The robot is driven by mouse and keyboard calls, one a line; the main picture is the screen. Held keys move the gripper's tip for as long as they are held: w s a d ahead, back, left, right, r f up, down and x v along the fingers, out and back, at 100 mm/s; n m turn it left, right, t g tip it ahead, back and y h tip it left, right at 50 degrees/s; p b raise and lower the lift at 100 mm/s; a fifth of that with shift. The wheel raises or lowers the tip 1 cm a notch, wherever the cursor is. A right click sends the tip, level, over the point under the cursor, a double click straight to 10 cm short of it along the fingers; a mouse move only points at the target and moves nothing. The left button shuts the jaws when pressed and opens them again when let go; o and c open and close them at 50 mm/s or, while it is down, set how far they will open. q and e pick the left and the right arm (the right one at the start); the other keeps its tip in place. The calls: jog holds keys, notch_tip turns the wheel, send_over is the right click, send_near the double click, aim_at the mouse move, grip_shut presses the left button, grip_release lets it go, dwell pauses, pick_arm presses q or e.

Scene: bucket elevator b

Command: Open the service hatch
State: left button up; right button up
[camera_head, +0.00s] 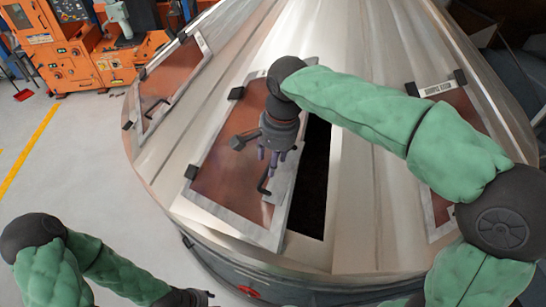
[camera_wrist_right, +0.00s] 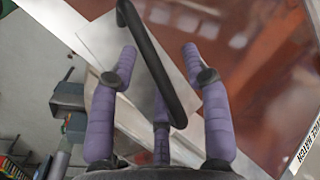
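The service hatch (camera_head: 228,183) is a metal-framed reddish-brown panel on the sloping metal cone, with dark hinge blocks on its left side. It stands ajar: a dark opening (camera_head: 314,170) shows along its right side. Its bent black handle (camera_head: 264,186) is near the lower right of the panel. My right gripper (camera_head: 273,158) is over the panel, just above the handle. In the right wrist view its purple fingers (camera_wrist_right: 160,58) are spread, with the black handle (camera_wrist_right: 158,75) passing between them; contact cannot be told. My left gripper (camera_head: 200,297) is at the bottom edge, mostly cut off.
Similar framed panels sit on the cone at left (camera_head: 170,88) and at right (camera_head: 440,210), partly behind my right arm. Orange machinery (camera_head: 75,50) stands at the back left. The grey floor (camera_head: 85,165) at left is clear, with a yellow line.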

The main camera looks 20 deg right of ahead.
jog(key=w+a+r+p, duration=0.1)
jog(key=w+r, duration=0.3)
jog(key=r, duration=0.7)
jog(key=shift+w+a+r+p, duration=0.2)
jog(key=shift+a+r+p, duration=0.15)
jog(key=shift+p, duration=0.35)
dwell(0.5)
jog(key=shift+f, duration=0.1)
jog(key=shift+s, duration=0.1)
